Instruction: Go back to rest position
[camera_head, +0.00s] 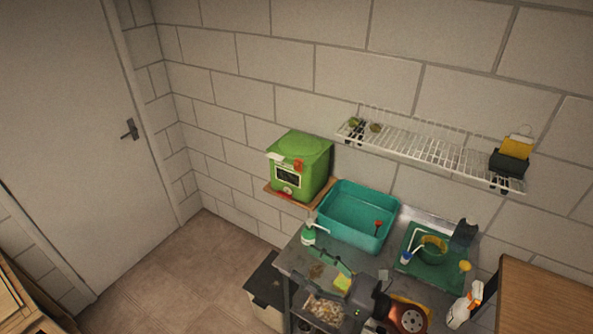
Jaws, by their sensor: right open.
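No held object can be made out. My left gripper is not in view.
A teal basin (347,237) and green tray (409,273) stand on the table, with a yellow sponge (342,283) nearby. A green box (299,165) sits left of the basin. A white wire rack (425,148) hangs above. Open floor (175,270) lies left; a wooden surface (545,295) is right.

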